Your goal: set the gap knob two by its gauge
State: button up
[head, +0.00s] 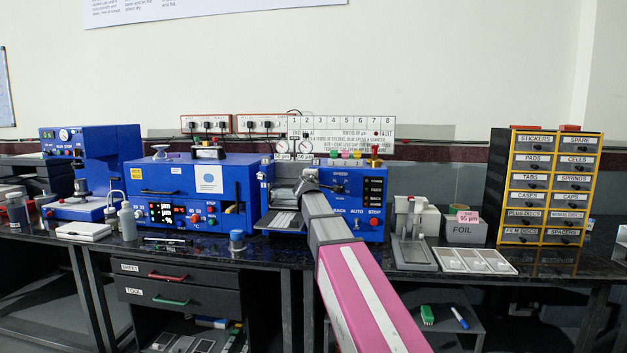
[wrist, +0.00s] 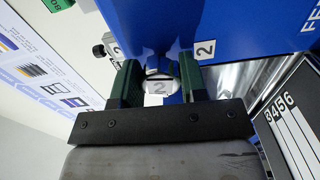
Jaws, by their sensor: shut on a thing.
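The knob marked 2 (wrist: 157,87) is a pale round knob on the blue machine, in the middle of the wrist view. My gripper (wrist: 160,78) is shut on it, with one green-padded finger on each side. A label with a 2 (wrist: 205,49) is on the blue face beside it. In the head view my gripper (head: 303,182) is at the front of the blue machine (head: 345,225), and my arm hides the knob. Two small round dial gauges (head: 304,147) stand above the machine; their needles are too small to read.
A silver roller or plate area (head: 288,222) is left of my gripper. A second blue machine (head: 185,177) stands further left. A stand (head: 412,250), a foil box (head: 466,229) and a drawer cabinet (head: 548,188) are to the right. A numbered board (head: 345,130) rises behind.

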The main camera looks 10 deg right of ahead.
dwell(0.4)
jog(key=o, duration=0.9)
jog(key=shift+s+a, duration=0.1)
jog(key=v, duration=1)
jog(key=shift+s, duration=0.3)
jog(key=shift+a, duration=0.1)
